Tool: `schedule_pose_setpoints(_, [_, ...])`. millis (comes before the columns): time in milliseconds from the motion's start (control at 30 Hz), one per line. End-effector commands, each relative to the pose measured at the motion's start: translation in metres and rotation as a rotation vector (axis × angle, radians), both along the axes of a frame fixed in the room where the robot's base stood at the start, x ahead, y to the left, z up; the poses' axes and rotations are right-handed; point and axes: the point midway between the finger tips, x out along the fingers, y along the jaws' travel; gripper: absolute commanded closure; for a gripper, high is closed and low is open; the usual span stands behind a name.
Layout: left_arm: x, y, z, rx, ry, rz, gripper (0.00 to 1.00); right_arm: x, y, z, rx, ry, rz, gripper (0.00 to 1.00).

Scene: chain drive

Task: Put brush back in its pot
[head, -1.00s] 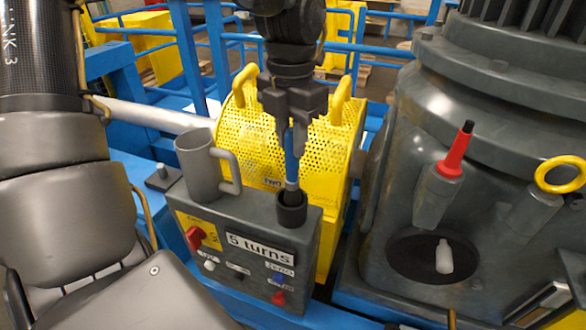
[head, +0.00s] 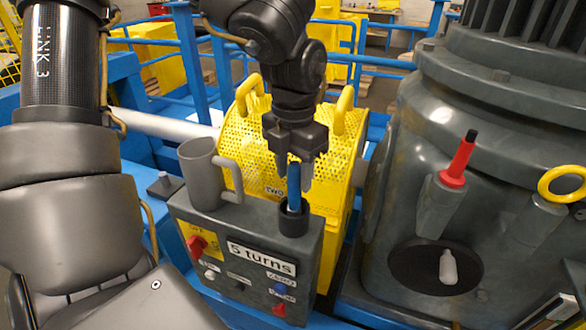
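The brush, of which a blue handle (head: 294,187) shows, stands nearly upright in a small dark pot (head: 293,219) on top of the grey control box. Its lower end is hidden inside the pot. My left gripper (head: 295,178) points down just above the pot. Its two fingers stand apart, one on each side of the upper handle, and look open. I cannot tell whether a finger touches the handle. My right gripper is not in view.
A grey mug-like holder (head: 203,178) stands left of the pot on the control box (head: 245,228), which has knobs and a "5 turns" label. A yellow perforated guard (head: 250,135) is behind. A large grey machine (head: 440,140) with a red-handled part (head: 459,160) fills the right.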

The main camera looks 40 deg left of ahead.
Motion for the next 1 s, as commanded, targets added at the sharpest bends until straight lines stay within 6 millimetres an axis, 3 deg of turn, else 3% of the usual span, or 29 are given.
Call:
schedule_pose_setpoints(233, [0.000,0.000,0.001,0.000,-0.001,0.000,0.54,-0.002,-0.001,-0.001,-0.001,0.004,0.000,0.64])
schedule_pose_setpoints(367, [0.001,0.000,0.012,0.000,-0.004,0.000,0.54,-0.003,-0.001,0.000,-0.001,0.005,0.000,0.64])
schedule_pose_setpoints(567, [0.001,0.000,0.051,0.000,-0.006,0.001,0.54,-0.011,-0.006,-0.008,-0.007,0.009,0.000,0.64])
schedule_pose_setpoints(800, [0.000,0.000,0.099,-0.001,-0.002,0.001,0.54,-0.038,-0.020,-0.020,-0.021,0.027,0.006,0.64])
schedule_pose_setpoints(1000, [0.000,0.000,0.118,0.000,-0.001,0.000,0.54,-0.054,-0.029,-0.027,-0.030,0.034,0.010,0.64])
